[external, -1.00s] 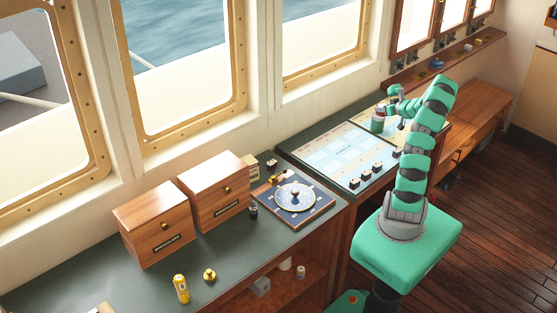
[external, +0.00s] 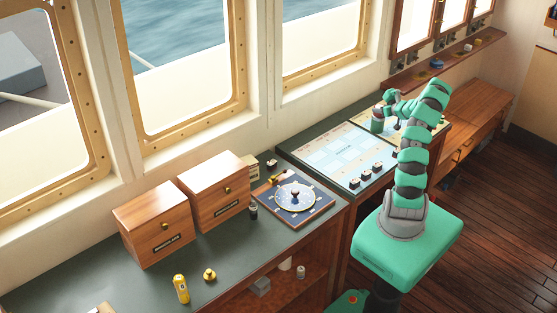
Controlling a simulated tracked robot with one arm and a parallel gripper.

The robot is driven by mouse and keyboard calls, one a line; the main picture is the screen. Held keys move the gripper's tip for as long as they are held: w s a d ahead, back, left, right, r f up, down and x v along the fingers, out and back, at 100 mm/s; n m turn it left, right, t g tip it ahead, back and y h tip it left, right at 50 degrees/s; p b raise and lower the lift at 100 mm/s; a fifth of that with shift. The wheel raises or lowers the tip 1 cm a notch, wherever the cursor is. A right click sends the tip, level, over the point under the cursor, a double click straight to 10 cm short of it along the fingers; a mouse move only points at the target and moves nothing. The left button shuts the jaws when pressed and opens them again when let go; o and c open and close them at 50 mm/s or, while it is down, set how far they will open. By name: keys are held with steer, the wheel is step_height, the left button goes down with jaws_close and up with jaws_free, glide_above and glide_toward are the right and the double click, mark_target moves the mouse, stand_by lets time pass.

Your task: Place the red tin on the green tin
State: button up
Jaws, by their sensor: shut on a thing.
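My gripper (external: 384,108) is over the far part of the chart table, at the end of my bent arm, and is shut on the small red tin (external: 378,113). Little of the red tin shows between the fingers. The green tin (external: 377,126) stands upright on the chart table directly below it. The two look in line, one above the other. I cannot tell at this size whether the red tin touches the green tin or is just above it.
A pale chart (external: 335,150) covers the table left of the tins, with several small dark blocks (external: 366,177) along its near edge. Two wooden boxes (external: 215,190) and a navigation board (external: 294,197) stand on the nearer counter. Windows line the wall behind.

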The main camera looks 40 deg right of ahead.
steer(key=o, duration=1)
steer(key=shift+f, duration=0.1)
steer(key=v, duration=1.2)
